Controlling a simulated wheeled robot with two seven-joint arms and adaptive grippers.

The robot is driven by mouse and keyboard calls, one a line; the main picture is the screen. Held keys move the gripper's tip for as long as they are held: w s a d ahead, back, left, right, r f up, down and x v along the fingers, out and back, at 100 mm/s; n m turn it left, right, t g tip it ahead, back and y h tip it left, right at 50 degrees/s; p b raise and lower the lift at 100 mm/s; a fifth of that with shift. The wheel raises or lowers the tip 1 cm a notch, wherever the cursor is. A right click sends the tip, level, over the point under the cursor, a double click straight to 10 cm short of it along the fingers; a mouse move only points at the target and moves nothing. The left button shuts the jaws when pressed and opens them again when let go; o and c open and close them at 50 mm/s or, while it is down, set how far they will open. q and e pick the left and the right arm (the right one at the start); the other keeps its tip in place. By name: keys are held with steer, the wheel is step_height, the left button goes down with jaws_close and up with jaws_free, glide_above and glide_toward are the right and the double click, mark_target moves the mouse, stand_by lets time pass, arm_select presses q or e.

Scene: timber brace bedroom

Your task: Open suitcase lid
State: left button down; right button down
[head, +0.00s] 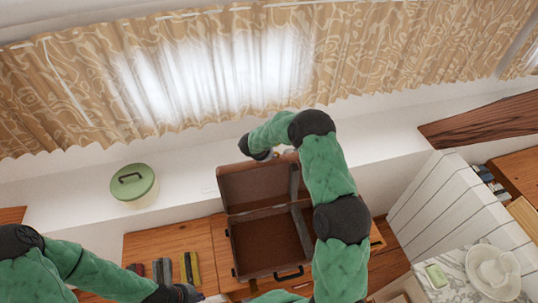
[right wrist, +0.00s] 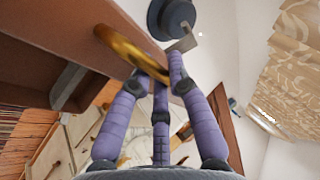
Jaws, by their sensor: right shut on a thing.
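The brown suitcase (head: 265,243) stands open on a wooden surface in the head view, its hollow body facing up. Its lid (head: 257,187) is raised and tilts back toward the white ledge. My right gripper (right wrist: 163,68) is at the lid's upper edge, mostly hidden by my own arm in the head view. In the right wrist view its purple fingers are shut on a curved brass-coloured piece (right wrist: 125,48) beside a brown panel that looks like the lid. My left gripper (head: 180,293) is low at the left, apart from the suitcase; its fingers are too unclear to read.
A green-lidded round container (head: 134,184) stands on the white ledge (head: 70,200) at the left. Small coloured items, including a yellow one (head: 190,268), lie left of the suitcase. A marble top with a white dish (head: 494,271) is at the right. Patterned curtains (head: 80,85) hang behind.

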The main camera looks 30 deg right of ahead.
steer(key=shift+r, duration=0.1)
steer(key=c, duration=1.4)
jaws_free()
steer(key=shift+a, duration=0.1)
steer(key=v, duration=1.2)
